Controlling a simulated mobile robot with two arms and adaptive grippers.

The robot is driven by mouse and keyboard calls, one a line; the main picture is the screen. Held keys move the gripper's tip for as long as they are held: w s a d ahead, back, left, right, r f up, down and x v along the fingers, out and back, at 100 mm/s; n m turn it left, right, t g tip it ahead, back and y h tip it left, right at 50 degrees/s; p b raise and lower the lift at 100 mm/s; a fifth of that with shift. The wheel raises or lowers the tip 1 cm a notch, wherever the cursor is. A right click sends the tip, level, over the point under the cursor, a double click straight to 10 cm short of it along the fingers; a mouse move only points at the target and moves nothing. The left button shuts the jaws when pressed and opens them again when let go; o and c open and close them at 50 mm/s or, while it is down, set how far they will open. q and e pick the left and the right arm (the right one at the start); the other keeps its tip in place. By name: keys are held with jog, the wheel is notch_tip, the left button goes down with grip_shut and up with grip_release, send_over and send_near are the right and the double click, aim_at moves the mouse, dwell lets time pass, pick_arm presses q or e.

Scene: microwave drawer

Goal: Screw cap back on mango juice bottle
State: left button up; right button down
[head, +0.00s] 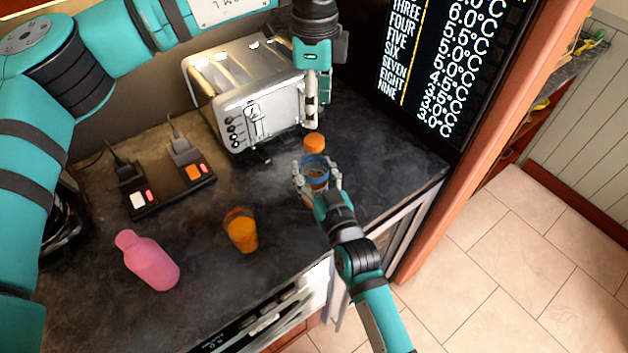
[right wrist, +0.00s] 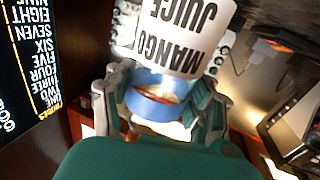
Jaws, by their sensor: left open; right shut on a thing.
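The mango juice bottle (head: 316,163) shows a blue band in the head view, with an orange cap (head: 314,143) at its top end. I cannot tell whether the cap is threaded on or merely resting. My right gripper (head: 317,178) is shut around the bottle near the counter's right part. The right wrist view shows the bottle's white MANGO JUICE label (right wrist: 172,40) upside down, with the blue band between my right fingers (right wrist: 158,100). My left gripper (head: 313,112) is open and points down just above the cap, seemingly apart from it.
A steel toaster (head: 255,95) stands close to the left of my left gripper. A temperature display board (head: 440,60) rises at right.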

aim_at(314, 140)
pick_arm(q)
jog(key=shift+f, duration=4)
